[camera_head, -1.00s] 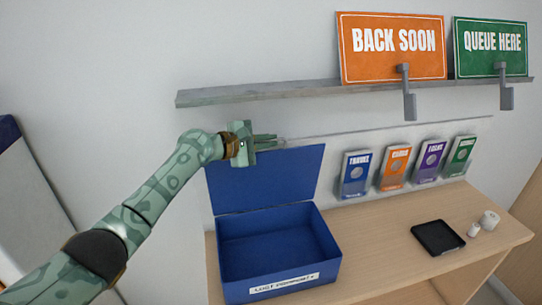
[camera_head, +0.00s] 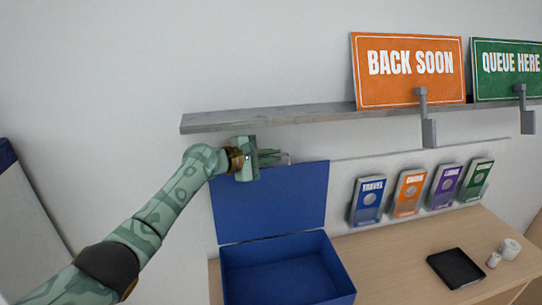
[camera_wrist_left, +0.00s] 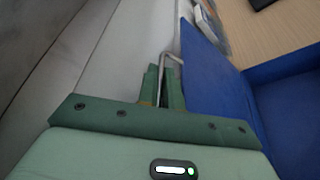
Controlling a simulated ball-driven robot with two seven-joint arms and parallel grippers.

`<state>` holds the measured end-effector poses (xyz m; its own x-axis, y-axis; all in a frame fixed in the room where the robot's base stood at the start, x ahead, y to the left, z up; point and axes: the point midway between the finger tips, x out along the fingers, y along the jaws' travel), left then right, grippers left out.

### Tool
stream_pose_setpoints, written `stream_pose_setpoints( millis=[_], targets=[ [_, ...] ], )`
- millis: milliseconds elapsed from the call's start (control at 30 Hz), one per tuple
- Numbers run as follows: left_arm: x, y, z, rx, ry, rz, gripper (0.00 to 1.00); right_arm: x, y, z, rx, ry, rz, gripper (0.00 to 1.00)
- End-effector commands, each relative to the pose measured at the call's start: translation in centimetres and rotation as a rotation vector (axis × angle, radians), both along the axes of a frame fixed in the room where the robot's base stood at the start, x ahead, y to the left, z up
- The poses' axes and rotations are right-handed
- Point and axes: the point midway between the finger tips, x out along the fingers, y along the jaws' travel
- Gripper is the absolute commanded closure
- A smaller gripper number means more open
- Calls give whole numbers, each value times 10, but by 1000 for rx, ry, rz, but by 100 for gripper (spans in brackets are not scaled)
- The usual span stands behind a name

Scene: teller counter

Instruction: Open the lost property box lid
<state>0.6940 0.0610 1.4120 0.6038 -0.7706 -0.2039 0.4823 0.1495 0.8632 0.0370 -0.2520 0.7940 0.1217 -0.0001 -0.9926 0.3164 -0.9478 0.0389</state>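The lost property box (camera_head: 280,270) is a blue open-topped box on the counter. Its front label is cut off at the bottom of the head view. Its blue lid (camera_head: 270,205) stands up, roughly upright, along the back edge. My left gripper (camera_head: 272,156) is at the lid's upper edge, left of the middle. In the left wrist view, its green fingers (camera_wrist_left: 162,88) are close together around a thin bent metal handle (camera_wrist_left: 171,58) beside the lid (camera_wrist_left: 215,70). The right gripper is not in view.
A grey shelf (camera_head: 300,117) with an orange sign (camera_head: 408,70) and a green sign (camera_head: 508,68) runs just above my left gripper. Leaflet holders (camera_head: 409,192) stand right of the lid. A black tray (camera_head: 455,268) lies on the wooden counter (camera_head: 390,255).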

Motion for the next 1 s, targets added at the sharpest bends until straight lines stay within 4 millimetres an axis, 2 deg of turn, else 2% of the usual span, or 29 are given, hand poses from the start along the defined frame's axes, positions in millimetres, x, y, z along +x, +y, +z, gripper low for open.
stream_pose_setpoints(
  millis=[33,67,100,467,633,1000],
  targets=[
    [0,0,-2,-1,4,2,82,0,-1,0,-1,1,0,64],
    [0,0,-2,-1,4,2,73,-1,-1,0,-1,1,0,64],
    [0,0,-2,0,3,2,71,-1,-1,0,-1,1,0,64],
    [-3,6,0,0,1,2,71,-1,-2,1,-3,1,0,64],
    [-19,26,5,3,-1,1,71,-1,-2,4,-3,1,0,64],
    [-78,102,22,4,1,3,71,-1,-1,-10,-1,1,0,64]
  ],
)
